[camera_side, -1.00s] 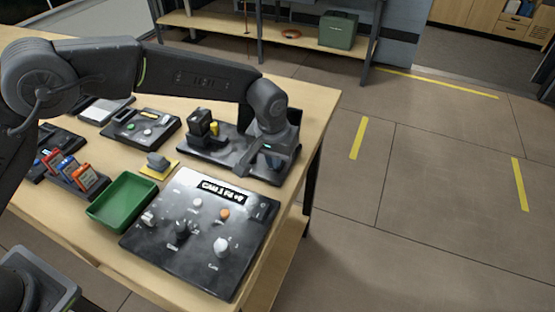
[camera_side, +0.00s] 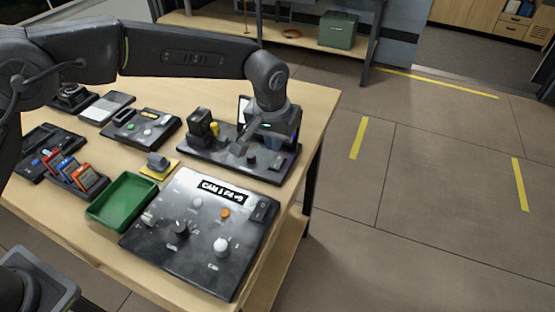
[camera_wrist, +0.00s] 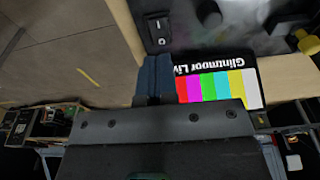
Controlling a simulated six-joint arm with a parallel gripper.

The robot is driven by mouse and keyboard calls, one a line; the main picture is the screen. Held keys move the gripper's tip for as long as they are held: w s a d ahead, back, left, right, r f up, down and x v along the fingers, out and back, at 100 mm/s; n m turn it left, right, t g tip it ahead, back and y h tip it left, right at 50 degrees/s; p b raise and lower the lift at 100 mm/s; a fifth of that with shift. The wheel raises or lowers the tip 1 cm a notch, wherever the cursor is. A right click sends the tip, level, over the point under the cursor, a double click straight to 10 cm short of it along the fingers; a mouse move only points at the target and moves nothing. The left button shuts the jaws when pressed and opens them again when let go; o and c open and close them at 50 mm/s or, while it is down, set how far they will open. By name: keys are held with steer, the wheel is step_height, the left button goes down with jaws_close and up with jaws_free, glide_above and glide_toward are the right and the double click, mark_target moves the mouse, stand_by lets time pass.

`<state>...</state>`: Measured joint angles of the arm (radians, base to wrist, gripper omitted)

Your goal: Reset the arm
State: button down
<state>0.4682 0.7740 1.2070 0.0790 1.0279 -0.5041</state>
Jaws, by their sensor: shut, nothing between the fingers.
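My gripper (camera_side: 240,147) hangs above the black device base (camera_side: 203,160) at the back right of the table, apart from the panel. In the wrist view, its closed fingers (camera_wrist: 153,76) show end-on with nothing between them. The black control panel (camera_side: 190,262) lies in front, with knobs, an orange button (camera_side: 225,213) and a rocker switch (camera_side: 263,210) at its right corner. In the wrist view, the rocker switch (camera_wrist: 158,30) shows near the fingers. A screen with colour bars (camera_wrist: 215,88) is beside them, its text upside down.
A green tray (camera_side: 122,202) stands left of the panel. A rack of coloured cartridges (camera_side: 75,175) and a grey part on a yellow pad (camera_side: 159,167) are nearby. The table's right edge is close to my gripper; open floor lies beyond.

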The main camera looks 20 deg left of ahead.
steer(key=shift+r, duration=0.8)
steer(key=s+a+r+t, duration=0.2)
steer(key=s+a+r, duration=0.8)
steer(key=a+r, duration=0.4)
steer(key=s+a+f+t, duration=0.1)
steer(key=s+a, duration=0.4)
steer(key=s, duration=0.4)
steer(key=s+a, duration=0.5)
steer(key=s, duration=0.5)
steer(key=shift+f+t, duration=0.4)
steer(key=shift+w, duration=0.1)
